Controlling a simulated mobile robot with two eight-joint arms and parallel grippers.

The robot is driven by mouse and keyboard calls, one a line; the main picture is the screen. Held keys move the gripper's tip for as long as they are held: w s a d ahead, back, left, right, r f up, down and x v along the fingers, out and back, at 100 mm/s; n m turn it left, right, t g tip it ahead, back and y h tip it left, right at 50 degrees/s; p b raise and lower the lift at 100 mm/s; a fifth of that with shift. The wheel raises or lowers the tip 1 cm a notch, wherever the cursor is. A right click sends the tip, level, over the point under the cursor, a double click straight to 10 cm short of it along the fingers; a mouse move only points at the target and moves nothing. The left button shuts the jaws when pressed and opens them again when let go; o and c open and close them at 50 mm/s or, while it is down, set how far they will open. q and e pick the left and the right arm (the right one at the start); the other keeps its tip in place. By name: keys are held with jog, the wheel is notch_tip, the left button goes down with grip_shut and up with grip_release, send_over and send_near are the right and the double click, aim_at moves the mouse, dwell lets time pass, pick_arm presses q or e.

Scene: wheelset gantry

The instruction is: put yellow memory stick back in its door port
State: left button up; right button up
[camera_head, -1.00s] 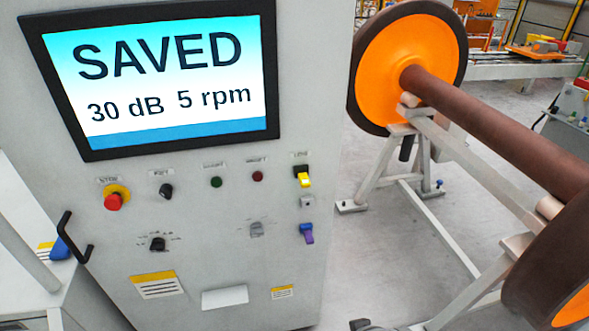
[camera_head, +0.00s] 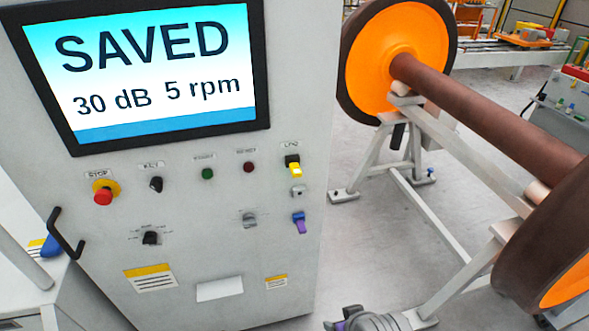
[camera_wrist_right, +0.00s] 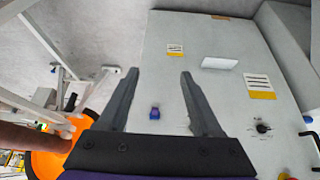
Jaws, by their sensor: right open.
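The yellow memory stick (camera_head: 295,171) sits at a black socket in the upper right of the cabinet door, under a small label; I cannot tell how deep it is seated. A purple stick (camera_head: 300,227) sits at a blue-topped socket lower in the same column. In the right wrist view a blue-purple piece (camera_wrist_right: 154,113) on the door shows between my fingers, apart from them. My right gripper (camera_wrist_right: 158,76) is open and empty; part of my right arm (camera_head: 365,320) shows at the bottom of the head view. The yellow stick is not visible in the wrist view. My left gripper is out of view.
The cabinet door carries a screen (camera_head: 145,70) reading SAVED, a red stop button (camera_head: 103,196), knobs and a black handle (camera_head: 66,234). A wheelset (camera_head: 480,110) on a grey stand is to the right. Floor (camera_head: 375,240) between them is clear.

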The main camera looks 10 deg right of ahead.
jog(key=w+d+r+n+t+h, duration=0.2)
jog(key=w+d+r+n, duration=0.2)
jog(key=w+n, duration=0.2)
jog(key=n+t+y+b, duration=0.3)
jog(key=n+t, duration=0.6)
jog(key=n, duration=2.2)
send_near(296, 170)
jog(key=shift+m+g, duration=0.3)
jog(key=w, duration=0.6)
jog(key=w+f, duration=0.1)
jog(key=w, duration=0.3)
jog(key=shift+a, duration=0.25)
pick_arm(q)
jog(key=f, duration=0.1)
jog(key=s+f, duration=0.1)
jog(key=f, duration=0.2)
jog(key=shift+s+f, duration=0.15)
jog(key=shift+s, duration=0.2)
